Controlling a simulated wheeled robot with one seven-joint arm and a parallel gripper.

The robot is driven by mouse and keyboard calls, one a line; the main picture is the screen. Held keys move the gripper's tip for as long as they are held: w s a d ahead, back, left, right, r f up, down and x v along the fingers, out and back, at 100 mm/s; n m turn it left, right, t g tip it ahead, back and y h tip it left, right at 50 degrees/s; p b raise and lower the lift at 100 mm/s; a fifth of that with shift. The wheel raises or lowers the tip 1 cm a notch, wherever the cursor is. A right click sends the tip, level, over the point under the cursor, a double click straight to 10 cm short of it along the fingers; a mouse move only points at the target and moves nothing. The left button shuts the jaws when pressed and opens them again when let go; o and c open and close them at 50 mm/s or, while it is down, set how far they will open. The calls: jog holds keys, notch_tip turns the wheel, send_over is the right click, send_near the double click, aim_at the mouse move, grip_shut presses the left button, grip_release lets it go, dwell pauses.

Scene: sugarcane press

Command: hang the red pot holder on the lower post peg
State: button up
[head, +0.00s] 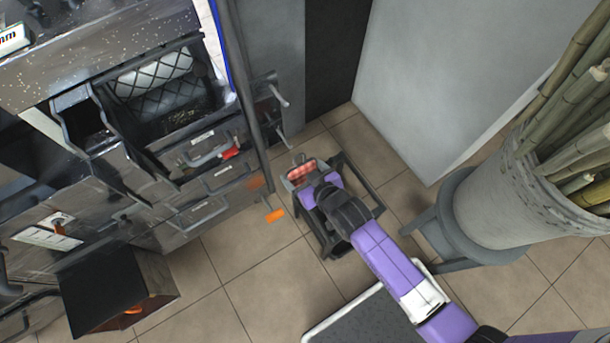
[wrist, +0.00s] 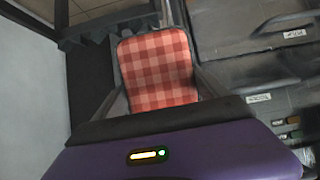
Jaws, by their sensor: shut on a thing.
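The red checked pot holder (head: 299,172) is at the end of my purple arm in the head view. It fills the middle of the wrist view (wrist: 158,68), its checked face toward the camera. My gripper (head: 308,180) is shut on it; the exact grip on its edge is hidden. The dark post (head: 255,100) stands up and left of the pot holder in the head view. It has an upper peg (head: 279,96) and a lower peg (head: 283,138). The pot holder shows just below the lower peg in the picture; whether they touch, I cannot tell.
A dark stool-like frame (head: 373,197) stands under my gripper. A bucket (head: 500,205) of cane stands on a grey stool (head: 445,235) at the right. The press machine (head: 190,215) with drawers fills the left. Tiled floor (head: 235,280) is open between.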

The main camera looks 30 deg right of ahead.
aim_at(302, 168)
jog(key=w+f+b, duration=0.1)
jog(key=w+b, duration=0.2)
jog(key=w, duration=0.3)
jog(key=shift+w+f, duration=0.2)
jog(key=shift+w, duration=0.2)
dwell(0.4)
dwell(0.7)
jog(key=o, duration=1.1)
jog(key=shift+o, duration=0.2)
jog(key=shift+p+v, duration=0.9)
jog(key=shift+v, duration=3)
